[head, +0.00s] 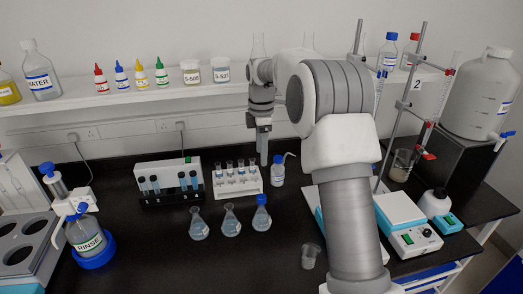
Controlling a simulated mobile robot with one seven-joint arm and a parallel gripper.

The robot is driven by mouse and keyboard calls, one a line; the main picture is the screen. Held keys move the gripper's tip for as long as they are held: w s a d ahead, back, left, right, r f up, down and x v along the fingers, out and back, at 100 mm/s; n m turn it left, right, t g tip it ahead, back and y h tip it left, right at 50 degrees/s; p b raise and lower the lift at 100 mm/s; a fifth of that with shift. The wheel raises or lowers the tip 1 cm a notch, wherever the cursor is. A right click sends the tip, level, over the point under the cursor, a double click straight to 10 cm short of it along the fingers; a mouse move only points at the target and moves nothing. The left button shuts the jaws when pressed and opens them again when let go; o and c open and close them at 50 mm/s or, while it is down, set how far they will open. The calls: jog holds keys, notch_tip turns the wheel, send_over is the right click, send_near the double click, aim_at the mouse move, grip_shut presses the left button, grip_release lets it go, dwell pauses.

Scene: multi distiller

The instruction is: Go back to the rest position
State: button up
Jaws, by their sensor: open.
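My arm rises from the lower right of the head view and bends over at the top. My gripper (263,159) hangs pointing down from its far end, near the back of the black bench (150,235). Its fingers show edge-on and small, with no object seen between them. A white tube rack (237,188) with several small tubes stands just left of the gripper. A small wash bottle (278,175) with a blue cap stands just right of it. My arm hides part of the bench and shelf behind it.
Several flasks (231,223) stand in front of the rack; a beaker (310,256) is beside my arm. Hotplates (405,225), a clamp stand (405,105) and a large container (480,95) are right. A bottle-lined shelf (130,98) runs behind.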

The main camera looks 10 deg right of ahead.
jog(key=shift+r, duration=0.1)
jog(key=s+r+m+t, duration=0.1)
jog(key=s+r+m, duration=0.4)
jog(key=s, duration=0.4)
jog(key=s+r+m+t, duration=0.2)
jog(key=s+r+m, duration=0.2)
jog(key=s+r, duration=0.45)
jog(key=s+f+m+t, duration=0.2)
jog(key=s+m, duration=0.6)
jog(key=s, duration=1)
jog(key=shift+s+f+m+t, duration=0.15)
jog(key=shift+f+m+t, duration=0.2)
jog(key=shift+f, duration=0.85)
